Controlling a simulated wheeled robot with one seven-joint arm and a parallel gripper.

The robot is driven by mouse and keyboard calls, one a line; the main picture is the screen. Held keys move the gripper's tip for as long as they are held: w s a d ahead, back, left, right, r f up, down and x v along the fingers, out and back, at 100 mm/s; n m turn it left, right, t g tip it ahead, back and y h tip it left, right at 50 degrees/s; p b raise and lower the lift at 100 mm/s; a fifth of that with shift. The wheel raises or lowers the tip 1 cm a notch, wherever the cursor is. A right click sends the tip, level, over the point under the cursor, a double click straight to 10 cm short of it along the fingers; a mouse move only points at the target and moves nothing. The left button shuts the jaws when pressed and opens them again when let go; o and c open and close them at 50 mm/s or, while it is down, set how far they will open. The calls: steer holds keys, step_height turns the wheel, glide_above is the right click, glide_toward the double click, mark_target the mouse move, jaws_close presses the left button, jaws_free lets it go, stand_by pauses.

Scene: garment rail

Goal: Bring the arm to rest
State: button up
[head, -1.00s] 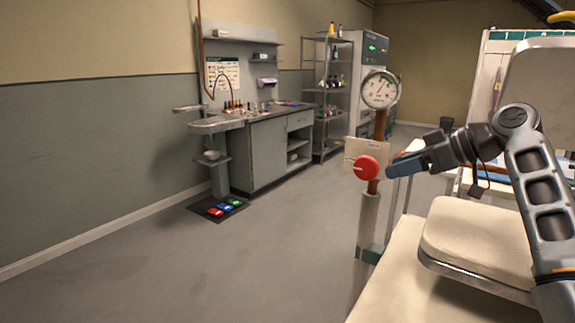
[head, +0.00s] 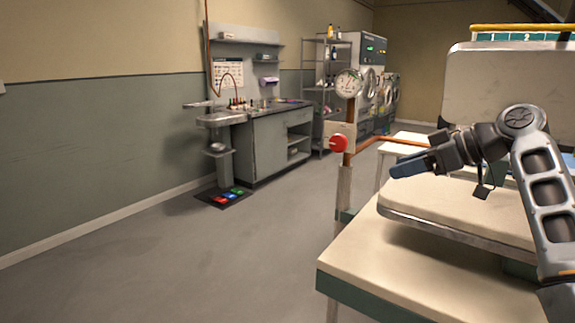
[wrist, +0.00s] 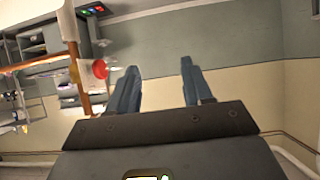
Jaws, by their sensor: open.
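My gripper (head: 402,168) is at the right of the head view, held out to the left above the padded pressing board. In the wrist view my gripper (wrist: 157,88) shows two blue fingers spread apart with nothing between them. The red round knob (head: 339,143) on the upright pipe is to the left of the fingers and apart from them in the head view. It also shows in the wrist view (wrist: 99,69), left of the fingers.
A padded press (head: 440,215) stands at the right, below my arm. A dial gauge (head: 349,83) tops the pipe. A sink counter (head: 268,145) and a shelf rack (head: 327,95) line the left wall.

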steer(key=s+a+f+m+t+h, duration=0.1)
steer(key=s+a+f+m+t, duration=0.2)
steer(key=f, duration=0.8)
steer(key=s+a+f+m+h, duration=0.1)
steer(key=s+f+m+h, duration=0.3)
steer(key=f, duration=0.7)
steer(key=s+a+f+m+t+h, duration=0.1)
steer(key=s+f+m, duration=0.1)
steer(key=s+f, duration=0.55)
steer(key=s+a+f+m+t, duration=0.1)
steer(key=s+f, duration=0.3)
steer(key=s, duration=0.6)
steer(key=s+d+m+t+h, duration=0.1)
steer(key=s+d+m+h, duration=0.15)
steer(key=s, duration=1.75)
steer(key=s+r+n+t+h, duration=0.1)
steer(key=s+r, duration=1.3)
steer(key=s, duration=0.1)
steer(key=shift+s+n+t, duration=0.25)
steer(key=shift+n+t, duration=0.1)
steer(key=shift+t, duration=0.05)
